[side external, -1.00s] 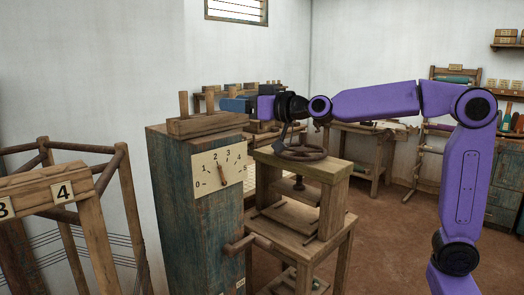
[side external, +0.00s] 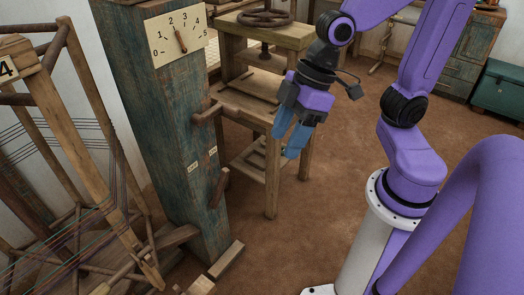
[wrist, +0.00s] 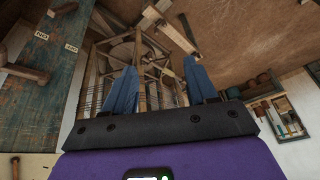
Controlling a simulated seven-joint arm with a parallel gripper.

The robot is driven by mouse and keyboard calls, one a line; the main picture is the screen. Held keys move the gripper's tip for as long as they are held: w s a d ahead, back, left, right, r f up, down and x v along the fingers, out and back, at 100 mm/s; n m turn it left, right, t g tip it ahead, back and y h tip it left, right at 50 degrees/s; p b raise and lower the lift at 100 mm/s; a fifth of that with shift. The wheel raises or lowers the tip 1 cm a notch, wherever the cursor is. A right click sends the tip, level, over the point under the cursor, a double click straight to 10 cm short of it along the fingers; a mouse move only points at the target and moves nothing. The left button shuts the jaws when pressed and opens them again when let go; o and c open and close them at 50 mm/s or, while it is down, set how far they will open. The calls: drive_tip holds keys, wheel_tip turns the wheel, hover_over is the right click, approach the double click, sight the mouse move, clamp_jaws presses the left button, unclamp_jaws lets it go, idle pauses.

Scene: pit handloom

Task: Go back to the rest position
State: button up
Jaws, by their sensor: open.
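My gripper (side external: 287,145) has blue fingers and hangs pointing down, in front of the wooden press stand and right of the blue-green post. It holds nothing that I can see. In the wrist view my gripper (wrist: 160,66) shows two blue fingers spread apart with a gap between them, and no object sits in the gap. No marker of a rest position shows.
The worn blue-green post (side external: 168,115) carries a 0-to-5 dial (side external: 176,34) and a wooden side handle (side external: 220,112). The press stand (side external: 262,95) is close behind my gripper. A wooden frame with threads (side external: 85,150) stands left. Brown floor (side external: 290,235) is open below.

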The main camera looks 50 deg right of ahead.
drive_tip(key=s+d+f+n+g+h, duration=0.1)
drive_tip(key=s+d+f+h, duration=0.2)
drive_tip(key=s+d, duration=0.3)
drive_tip(key=shift+s+d+f+g+h, duration=0.3)
drive_tip(key=shift+s+d+f+g, duration=0.1)
drive_tip(key=shift+d+f, duration=0.1)
drive_tip(key=shift+w+a, duration=0.1)
idle(1.3)
